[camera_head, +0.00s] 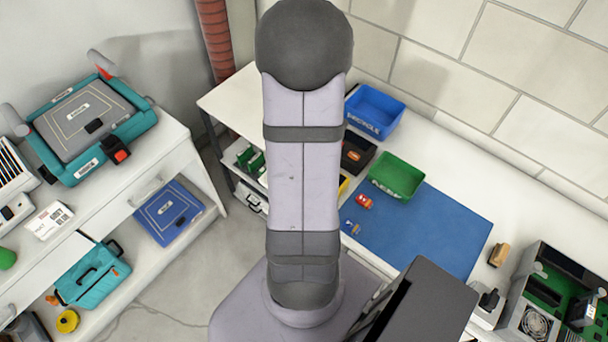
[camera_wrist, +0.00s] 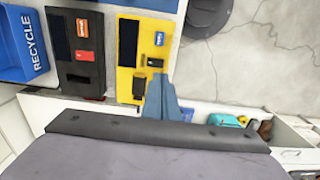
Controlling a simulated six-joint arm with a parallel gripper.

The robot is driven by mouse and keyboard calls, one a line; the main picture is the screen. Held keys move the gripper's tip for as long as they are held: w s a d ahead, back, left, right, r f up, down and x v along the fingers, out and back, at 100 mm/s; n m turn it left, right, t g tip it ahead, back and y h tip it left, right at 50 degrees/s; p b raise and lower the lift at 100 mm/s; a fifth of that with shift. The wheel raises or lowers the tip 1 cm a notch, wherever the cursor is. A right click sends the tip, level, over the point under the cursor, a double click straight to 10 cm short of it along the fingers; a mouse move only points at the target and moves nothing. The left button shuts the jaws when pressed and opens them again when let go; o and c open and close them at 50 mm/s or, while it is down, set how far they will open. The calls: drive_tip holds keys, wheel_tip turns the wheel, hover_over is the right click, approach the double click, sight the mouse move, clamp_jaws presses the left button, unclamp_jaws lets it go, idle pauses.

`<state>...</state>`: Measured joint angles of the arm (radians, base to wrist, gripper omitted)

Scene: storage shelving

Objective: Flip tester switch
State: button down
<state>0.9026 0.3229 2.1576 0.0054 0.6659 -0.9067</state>
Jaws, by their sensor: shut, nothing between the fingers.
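In the wrist view, a yellow device (camera_wrist: 135,78) has a dark screen, a small blue and orange label and small dark parts that may be switches or connectors. A black device (camera_wrist: 82,75) with a dark screen and a red-orange label lies to its left. I cannot tell for sure which one is the tester. My gripper (camera_wrist: 160,78) is shut and empty, its fingertips over the lower right part of the yellow device; contact cannot be told. In the head view the black device (camera_head: 357,152) and a sliver of the yellow device (camera_head: 343,185) show beside my arm, which hides my gripper.
A blue recycle bin (camera_head: 374,110), a green bin (camera_head: 397,175) and a blue mat (camera_head: 425,232) are on the white workbench. The recycle bin also shows in the wrist view (camera_wrist: 25,45), left of the devices. Open electronics (camera_head: 560,300) stand at the right. A shelf unit (camera_head: 165,130) is at the left.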

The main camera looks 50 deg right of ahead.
wheel_tip(320, 180, down, 7)
drive_tip(key=shift+f+p, duration=0.2)
drive_tip(key=shift+p, duration=0.4)
drive_tip(key=shift+d+r, duration=0.1)
drive_tip(key=shift+d, duration=0.1)
drive_tip(key=shift+d+r, duration=0.1)
drive_tip(key=shift+d, duration=0.45)
drive_tip(key=shift+r+p, duration=0.1)
drive_tip(key=shift+p, duration=0.2)
drive_tip(key=r+p, duration=0.3)
drive_tip(key=r, duration=0.1)
drive_tip(key=shift+d+r+p, duration=0.1)
drive_tip(key=shift+d+p, duration=0.2)
drive_tip(key=shift+p, duration=0.1)
wheel_tip(320, 180, up, 10)
drive_tip(key=d+b, duration=0.1)
drive_tip(key=b, duration=0.1)
drive_tip(key=shift+d+f+b, duration=0.2)
drive_tip(key=shift+f+b, duration=0.05)
drive_tip(key=shift+b, duration=0.1)
